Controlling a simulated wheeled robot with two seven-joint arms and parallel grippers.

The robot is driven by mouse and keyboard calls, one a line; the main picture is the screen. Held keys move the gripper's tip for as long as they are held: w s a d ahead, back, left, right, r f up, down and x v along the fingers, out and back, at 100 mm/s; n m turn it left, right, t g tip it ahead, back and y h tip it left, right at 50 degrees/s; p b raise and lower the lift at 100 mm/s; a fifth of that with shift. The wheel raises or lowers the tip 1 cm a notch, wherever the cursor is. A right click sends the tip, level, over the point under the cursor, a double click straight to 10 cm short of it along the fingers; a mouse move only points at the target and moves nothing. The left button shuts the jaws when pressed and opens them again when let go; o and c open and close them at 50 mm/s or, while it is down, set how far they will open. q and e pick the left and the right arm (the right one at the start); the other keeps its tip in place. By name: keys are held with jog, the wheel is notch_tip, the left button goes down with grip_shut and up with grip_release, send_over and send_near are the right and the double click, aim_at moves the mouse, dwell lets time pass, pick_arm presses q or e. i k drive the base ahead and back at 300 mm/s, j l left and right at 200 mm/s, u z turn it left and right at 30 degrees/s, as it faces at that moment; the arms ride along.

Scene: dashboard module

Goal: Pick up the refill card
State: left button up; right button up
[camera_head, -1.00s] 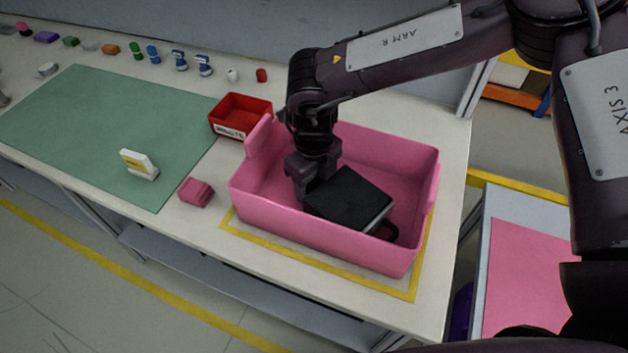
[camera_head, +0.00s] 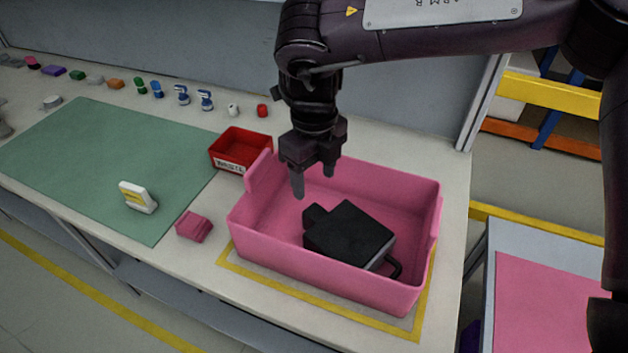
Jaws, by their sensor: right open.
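A small white card with a yellow band (camera_head: 138,197), which looks like the refill card, stands tilted in a holder near the front edge of the green mat (camera_head: 100,160). My right gripper (camera_head: 313,185) is open and empty, pointing down above the pink bin (camera_head: 320,270). It is well to the right of the card. A black boxy module (camera_head: 349,234) with a dark cable loop lies in the bin, below and right of the gripper, apart from it. My left gripper is not in view.
A pink block (camera_head: 194,226) sits between the mat and the bin. A red tray (camera_head: 240,150) with a label stands behind it. Several small coloured parts line the back of the table. The mat is mostly clear. A second table with a pink mat (camera_head: 545,310) is at right.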

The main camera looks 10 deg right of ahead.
aim_at(139, 198)
jog(key=k+j, duration=0.85)
